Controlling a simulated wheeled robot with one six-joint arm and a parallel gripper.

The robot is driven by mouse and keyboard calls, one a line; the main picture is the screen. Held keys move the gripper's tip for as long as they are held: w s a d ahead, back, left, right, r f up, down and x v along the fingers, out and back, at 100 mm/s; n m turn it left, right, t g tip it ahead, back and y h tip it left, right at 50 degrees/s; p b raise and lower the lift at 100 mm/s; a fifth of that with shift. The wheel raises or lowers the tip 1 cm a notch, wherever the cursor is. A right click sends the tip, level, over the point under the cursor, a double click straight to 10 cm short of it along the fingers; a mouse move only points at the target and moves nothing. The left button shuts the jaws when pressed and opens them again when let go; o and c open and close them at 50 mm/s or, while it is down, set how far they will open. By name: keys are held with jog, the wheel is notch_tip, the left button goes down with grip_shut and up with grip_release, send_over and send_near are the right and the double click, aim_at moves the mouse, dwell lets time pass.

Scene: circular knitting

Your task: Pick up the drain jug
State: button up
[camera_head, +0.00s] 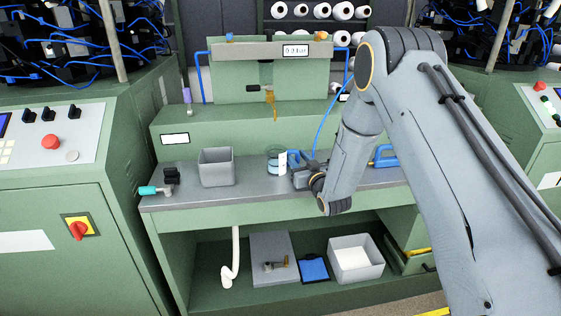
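My gripper (297,168) is low over the bench at the jug's right, close to the blue handle. The gripper and wrist partly cover the handle side. The fingertips are too small and overlapped to show whether they touch or enclose the handle.
A grey open bin (216,167) stands left of the jug. A teal-ended fitting (155,190) lies at the bench's left edge. A blue-handled tool (384,156) is right of my wrist. An amber piece (271,104) hangs above the jug. The lower shelf holds a white-grey bin (355,257).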

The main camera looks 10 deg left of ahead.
grip_shut()
jog(key=shift+r, duration=0.1)
